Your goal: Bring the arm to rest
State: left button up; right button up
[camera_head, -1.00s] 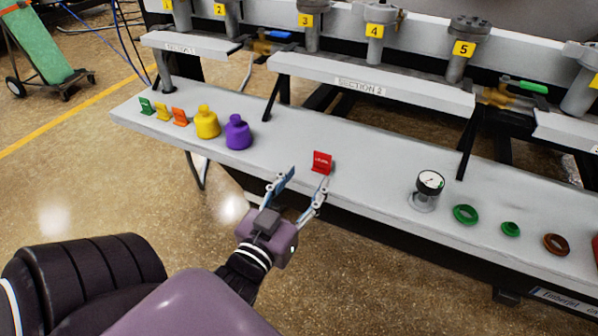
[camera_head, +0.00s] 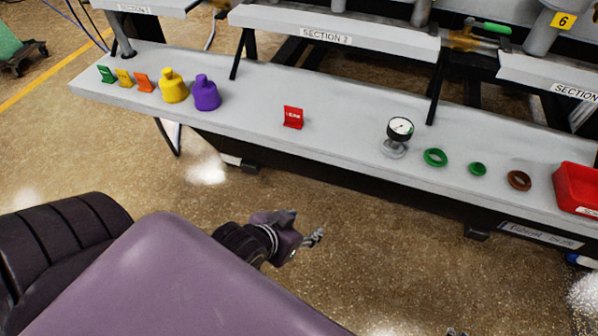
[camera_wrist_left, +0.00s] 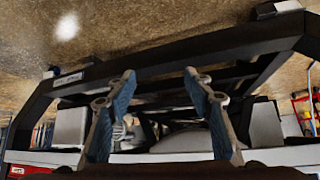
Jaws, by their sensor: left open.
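My left gripper (camera_head: 300,236) is in the head view at lower middle, in front of the long grey bench and below its top, over the floor. It is apart from everything. In the left wrist view its two blue-padded fingers (camera_wrist_left: 160,105) stand apart with nothing between them. A red sign (camera_head: 293,117) stands upright on the bench (camera_head: 340,133), behind the gripper.
On the bench stand green, yellow and orange signs, a yellow bottle (camera_head: 173,86), a purple bottle (camera_head: 206,93), a gauge (camera_head: 399,132), green and brown rings and a red bin (camera_head: 577,187). The floor (camera_head: 370,260) before the bench is clear.

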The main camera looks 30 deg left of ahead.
pick_arm(q)
jog(key=s+f, duration=0.1)
jog(key=s+d+m+g, duration=0.1)
jog(key=s+f+g, duration=0.1)
jog(key=shift+s+d+f, duration=0.3)
jog(key=shift+d+f, duration=0.05)
